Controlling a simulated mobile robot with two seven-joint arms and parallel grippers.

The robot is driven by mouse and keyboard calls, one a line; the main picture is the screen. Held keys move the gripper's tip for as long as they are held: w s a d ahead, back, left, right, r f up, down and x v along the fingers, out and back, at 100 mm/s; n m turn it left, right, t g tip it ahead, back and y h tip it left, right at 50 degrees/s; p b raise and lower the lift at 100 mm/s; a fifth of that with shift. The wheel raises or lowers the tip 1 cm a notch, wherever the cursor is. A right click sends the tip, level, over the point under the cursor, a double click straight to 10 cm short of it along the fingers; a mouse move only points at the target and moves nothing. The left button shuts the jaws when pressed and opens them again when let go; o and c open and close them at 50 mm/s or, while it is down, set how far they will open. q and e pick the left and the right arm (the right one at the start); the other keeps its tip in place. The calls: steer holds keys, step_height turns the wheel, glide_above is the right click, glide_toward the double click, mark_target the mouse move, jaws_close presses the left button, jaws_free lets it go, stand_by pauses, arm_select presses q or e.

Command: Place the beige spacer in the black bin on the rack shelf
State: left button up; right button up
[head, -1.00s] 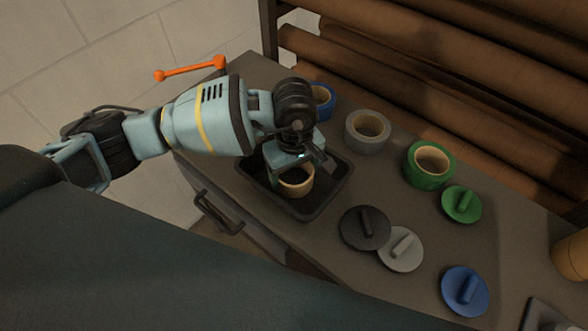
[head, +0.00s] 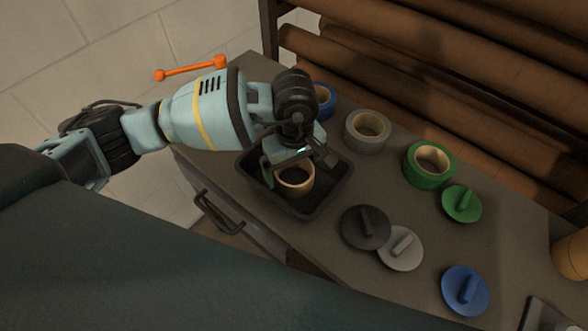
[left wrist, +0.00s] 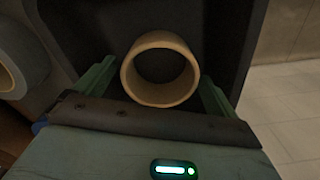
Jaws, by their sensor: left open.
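The beige spacer (head: 297,181) is a short open ring lying inside the black bin (head: 313,213) on the shelf top. In the left wrist view the spacer (left wrist: 160,69) sits between the two green fingers, with the dark bin floor behind it. My left gripper (head: 297,170) is over the bin, open, with its fingers on either side of the spacer. The gripper partly hides the spacer's far side in the head view. My right gripper is not in view.
Blue, grey (head: 367,131) and green (head: 430,165) tape rolls stand behind and right of the bin. Black, grey, green and blue (head: 465,290) round lids with handles lie to the right. Brown rolls (head: 400,55) fill the rack behind. An orange bar (head: 190,69) is at upper left.

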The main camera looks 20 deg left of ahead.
arm_select(q)
step_height(320, 180, up, 11)
steer(key=shift+f, duration=0.15)
stand_by(0.4)
